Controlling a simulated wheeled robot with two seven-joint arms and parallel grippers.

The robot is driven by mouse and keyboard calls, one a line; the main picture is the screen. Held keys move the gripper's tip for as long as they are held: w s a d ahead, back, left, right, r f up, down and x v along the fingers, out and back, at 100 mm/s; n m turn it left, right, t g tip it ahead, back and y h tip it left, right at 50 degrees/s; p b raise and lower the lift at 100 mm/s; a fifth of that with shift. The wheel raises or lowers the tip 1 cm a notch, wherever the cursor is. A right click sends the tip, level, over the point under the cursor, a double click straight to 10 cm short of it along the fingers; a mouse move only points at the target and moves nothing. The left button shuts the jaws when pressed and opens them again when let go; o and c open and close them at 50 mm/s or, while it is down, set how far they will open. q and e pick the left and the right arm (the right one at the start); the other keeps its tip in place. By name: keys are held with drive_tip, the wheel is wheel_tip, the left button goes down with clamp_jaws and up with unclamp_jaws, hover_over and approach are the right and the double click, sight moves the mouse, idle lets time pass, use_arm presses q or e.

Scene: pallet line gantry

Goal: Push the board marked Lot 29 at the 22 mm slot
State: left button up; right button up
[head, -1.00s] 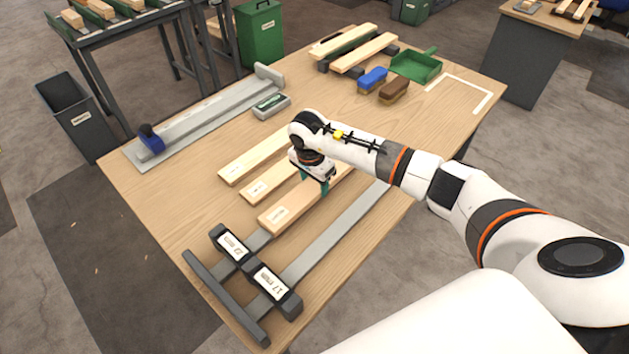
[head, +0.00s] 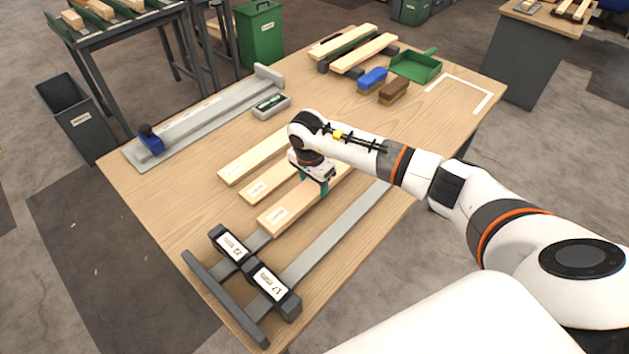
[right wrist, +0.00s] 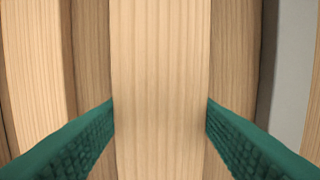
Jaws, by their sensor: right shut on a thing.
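My right gripper (head: 313,187) is shut on a wooden board (head: 294,206), with one green finger on each side of it. The right wrist view shows the same board (right wrist: 160,60) between the fingers. Its end label is too small to read, so I cannot tell its lot. The board points at the black 22 mm slot gauge (head: 231,245), with a short stretch of grey track (head: 258,239) between its near end and the gauge. The 17 mm gauge (head: 273,285) stands beside it at the right. My left gripper is not in view.
Two other labelled boards (head: 243,168) (head: 262,188) lie to the left of the held one. A grey end bar (head: 225,300) lies beyond the gauges. A second grey track (head: 335,232) runs clear at the right. Brushes (head: 372,78) and a green dustpan (head: 416,66) are far back.

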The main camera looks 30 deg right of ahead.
sight(299, 199)
drive_tip(key=shift+s+a+f, duration=0.1)
drive_tip(key=shift+s+a, duration=0.05)
drive_tip(key=shift+a, duration=0.05)
drive_tip(key=shift+s+a+p, duration=0.1)
drive_tip(key=shift+s+a, duration=0.25)
drive_tip(key=shift+a, duration=0.65)
drive_tip(key=shift+s+a+p, duration=0.15)
drive_tip(key=shift+s+a, duration=0.25)
drive_tip(key=shift+a, duration=0.65)
drive_tip(key=shift+s+a+p, duration=0.1)
drive_tip(key=shift+s+a, duration=0.25)
drive_tip(key=shift+a, duration=0.65)
drive_tip(key=shift+d+f, duration=0.1)
drive_tip(key=shift+w+d+b, duration=0.15)
drive_tip(key=shift+d+b, duration=0.15)
drive_tip(key=shift+b, duration=0.1)
drive_tip(key=shift+d, duration=0.2)
drive_tip(key=shift+b, duration=0.3)
drive_tip(key=shift+a+f, duration=0.1)
idle(0.7)
